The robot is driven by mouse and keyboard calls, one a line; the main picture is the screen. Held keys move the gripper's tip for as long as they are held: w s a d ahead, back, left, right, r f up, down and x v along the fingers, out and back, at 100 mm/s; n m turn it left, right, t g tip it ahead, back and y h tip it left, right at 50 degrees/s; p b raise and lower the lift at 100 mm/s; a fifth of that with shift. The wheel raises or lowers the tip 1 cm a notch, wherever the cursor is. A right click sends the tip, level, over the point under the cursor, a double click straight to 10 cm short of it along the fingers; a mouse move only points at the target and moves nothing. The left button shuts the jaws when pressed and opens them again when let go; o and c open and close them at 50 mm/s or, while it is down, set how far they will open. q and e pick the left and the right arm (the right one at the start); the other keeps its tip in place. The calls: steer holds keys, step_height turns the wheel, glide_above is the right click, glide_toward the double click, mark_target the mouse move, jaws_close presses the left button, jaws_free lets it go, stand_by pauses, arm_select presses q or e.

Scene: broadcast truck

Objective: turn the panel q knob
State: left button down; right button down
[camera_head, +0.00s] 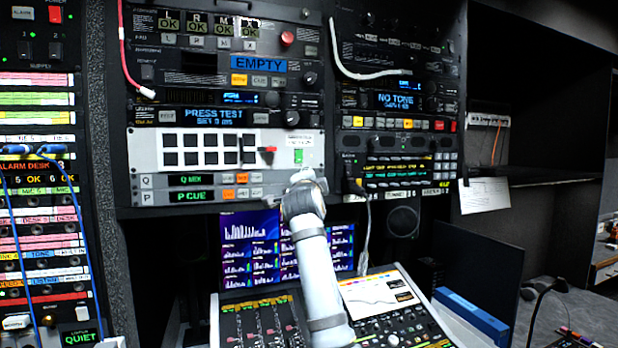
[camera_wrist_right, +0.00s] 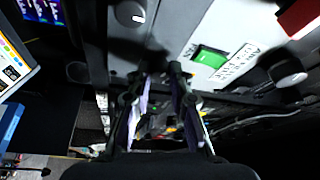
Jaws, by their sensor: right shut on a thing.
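The Q panel (camera_head: 190,180), with a green Q MIX display, sits just above the P panel (camera_head: 190,196) in the lower left of the rack. My right gripper (camera_head: 304,180) is at the right end of the Q row. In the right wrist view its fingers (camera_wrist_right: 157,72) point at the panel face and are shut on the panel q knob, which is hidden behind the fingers. A dark round knob with a white mark (camera_wrist_right: 130,13) shows beside the fingers. My left gripper is not in view.
A green lit FAN switch (camera_wrist_right: 209,57) is close to the fingers. A red-tipped lever (camera_head: 268,150) sticks out above left of my gripper. A cable (camera_head: 365,235) hangs to its right.

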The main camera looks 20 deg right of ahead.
steer(key=shift+d+r+m+g+y+p, duration=0.15)
steer(key=shift+m+g+y+p, duration=0.5)
steer(key=shift+m+p, duration=1.05)
steer(key=shift+a+r+m+g+y+p, duration=0.15)
steer(key=shift+m+g+y+p, duration=0.5)
steer(key=shift+m, duration=1.7)
steer(key=shift+d+r+m+g+y+p, duration=0.25)
steer(key=shift+m+g+p, duration=0.55)
steer(key=shift+m+p, duration=1.1)
steer(key=shift+a+f+m, duration=0.1)
steer(key=shift+f+m, duration=0.05)
steer(key=shift+m, duration=0.1)
steer(key=c, duration=1.2)
jaws_free()
